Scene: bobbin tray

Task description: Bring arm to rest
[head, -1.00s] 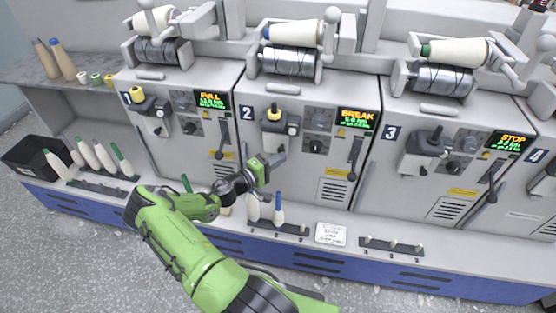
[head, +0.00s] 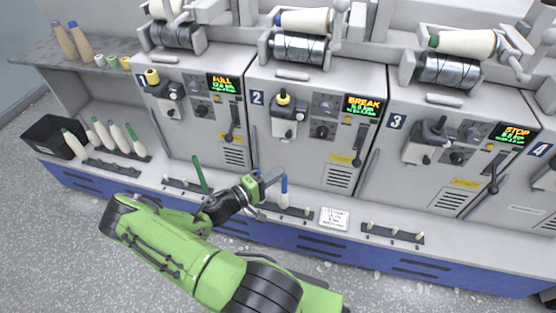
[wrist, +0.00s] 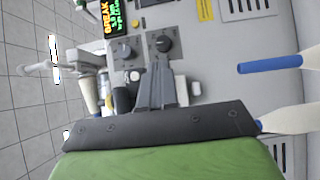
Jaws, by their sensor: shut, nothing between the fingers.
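My arm is green with black joints and reaches in from the bottom of the head view. My gripper (head: 276,176) is shut and empty, above the front ledge before machine 2. In the wrist view its closed fingers (wrist: 155,88) point at the machine's front panel. A blue-tipped bobbin (head: 284,192) stands on the peg rack just beside the gripper. Its blue tip also shows in the wrist view (wrist: 270,64), with a cream cone (wrist: 290,120) below it. The gripper partly hides this rack in the head view.
Machine 1 (head: 190,125) reads FULL, machine 2 (head: 268,128) BREAK, machine 3 (head: 400,160) STOP. A green tube (head: 200,174) stands on the left rack. A black bin (head: 52,136) and several bobbins (head: 115,136) are at far left. A white card (head: 333,217) lies on the ledge.

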